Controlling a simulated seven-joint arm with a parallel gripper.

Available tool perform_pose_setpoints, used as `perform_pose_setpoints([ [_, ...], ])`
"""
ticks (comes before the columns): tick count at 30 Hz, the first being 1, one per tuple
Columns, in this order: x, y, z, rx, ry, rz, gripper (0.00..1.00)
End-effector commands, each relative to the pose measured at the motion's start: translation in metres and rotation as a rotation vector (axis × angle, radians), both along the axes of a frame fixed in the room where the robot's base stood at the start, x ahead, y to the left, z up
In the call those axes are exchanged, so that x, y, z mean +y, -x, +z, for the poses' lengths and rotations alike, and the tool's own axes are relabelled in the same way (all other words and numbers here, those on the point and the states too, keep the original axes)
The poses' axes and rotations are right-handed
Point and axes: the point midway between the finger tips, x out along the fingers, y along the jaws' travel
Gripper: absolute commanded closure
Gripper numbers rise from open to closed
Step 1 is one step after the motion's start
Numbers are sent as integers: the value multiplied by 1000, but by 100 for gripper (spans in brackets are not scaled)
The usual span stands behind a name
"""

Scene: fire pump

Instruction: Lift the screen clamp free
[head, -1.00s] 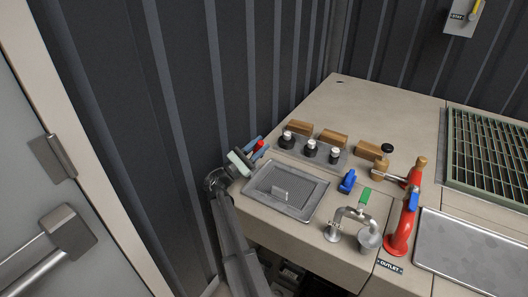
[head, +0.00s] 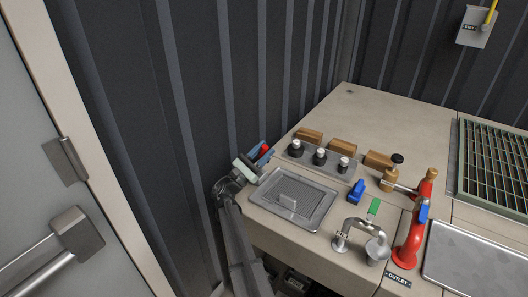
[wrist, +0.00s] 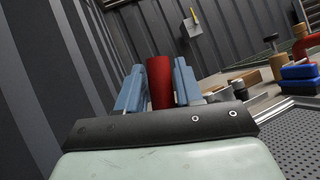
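A perforated grey screen plate (head: 308,198) with a small upright tab lies in a shallow frame on the bench's near left corner. A blue piece (head: 356,190) sits just right of it and may be the screen clamp; I cannot tell for sure. The blue piece also shows in the wrist view (wrist: 299,72). My gripper (head: 265,152) is off the bench's left edge, beside the dark wall and apart from the plate and blue piece.
Black-and-white knobs (head: 319,157) and wooden blocks (head: 342,145) stand behind the plate. A silver bent fitting with a green tab (head: 374,206) and a red outlet pipe (head: 412,240) stand to the right. The ribbed wall (head: 200,100) is close on the left.

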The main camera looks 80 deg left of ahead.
Motion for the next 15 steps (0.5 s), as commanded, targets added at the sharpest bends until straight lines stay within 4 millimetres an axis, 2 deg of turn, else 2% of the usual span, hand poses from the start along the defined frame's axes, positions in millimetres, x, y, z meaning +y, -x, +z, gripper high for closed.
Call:
perform_pose_setpoints([
  [1,0,0,0,0,0,0,59],
  [4,0,0,1,0,-1,-1,50],
  [11,0,-1,1,-1,-2,-1,49],
  [15,0,-1,8,0,-3,-1,49],
])
